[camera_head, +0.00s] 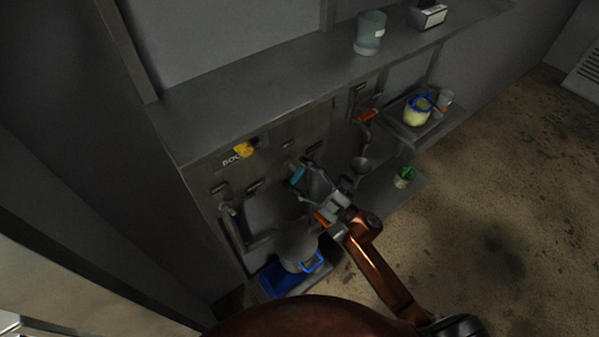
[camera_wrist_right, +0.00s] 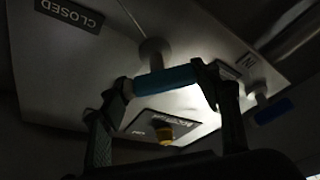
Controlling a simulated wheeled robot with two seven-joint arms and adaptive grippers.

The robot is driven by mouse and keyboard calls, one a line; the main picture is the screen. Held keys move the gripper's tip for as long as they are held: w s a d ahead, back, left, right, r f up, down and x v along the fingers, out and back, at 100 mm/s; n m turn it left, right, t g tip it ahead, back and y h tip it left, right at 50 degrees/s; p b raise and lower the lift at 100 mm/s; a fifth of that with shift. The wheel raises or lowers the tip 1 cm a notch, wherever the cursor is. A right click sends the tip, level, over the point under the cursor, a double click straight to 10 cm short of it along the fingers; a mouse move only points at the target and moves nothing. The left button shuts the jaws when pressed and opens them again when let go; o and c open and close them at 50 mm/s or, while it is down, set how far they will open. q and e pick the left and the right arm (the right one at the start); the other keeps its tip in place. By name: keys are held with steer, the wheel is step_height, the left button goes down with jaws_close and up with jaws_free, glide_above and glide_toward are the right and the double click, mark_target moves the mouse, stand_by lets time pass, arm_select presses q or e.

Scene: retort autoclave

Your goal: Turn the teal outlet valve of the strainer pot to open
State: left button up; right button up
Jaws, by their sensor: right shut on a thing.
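The teal outlet valve handle (camera_head: 297,174) is on the grey panel in the head view, partly covered by my right gripper (camera_head: 306,183). In the right wrist view the teal handle (camera_wrist_right: 168,80) is a short bar on a round grey stem, lying across between the fingers of my right gripper (camera_wrist_right: 165,92). The fingers are shut on the handle. A "CLOSED" label (camera_wrist_right: 69,14) is on the plate at upper left in that view. A second label (camera_wrist_right: 226,70) is near the right finger, too dim to read. My left gripper is not in view.
An orange handle (camera_head: 368,115) is to the right. A grey pot (camera_head: 297,246) stands by a blue tray (camera_head: 272,280) below. A shelf at right holds a blue-handled container (camera_head: 418,112).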

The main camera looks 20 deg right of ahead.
steer(key=n+g+p, duration=0.1)
steer(key=n+p, duration=0.1)
steer(key=n, duration=0.1)
steer(key=n+g+p, duration=0.1)
steer(key=n+p, duration=0.1)
steer(key=n, duration=0.2)
steer(key=shift+g, duration=0.3)
arm_select(q)
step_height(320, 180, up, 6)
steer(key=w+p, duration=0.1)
steer(key=p, duration=0.1)
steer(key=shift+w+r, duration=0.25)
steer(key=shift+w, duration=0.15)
arm_select(e)
steer(key=shift+f+n+g+h, duration=0.15)
steer(key=shift+n+g+h, duration=0.2)
steer(key=shift+n, duration=0.75)
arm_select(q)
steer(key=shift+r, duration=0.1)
arm_select(e)
steer(key=shift+a, duration=0.1)
steer(key=o, duration=1.2)
steer(key=shift+c, duration=0.2)
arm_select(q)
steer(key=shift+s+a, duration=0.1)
arm_select(e)
steer(key=shift+s, duration=0.1)
steer(key=v, duration=1.2)
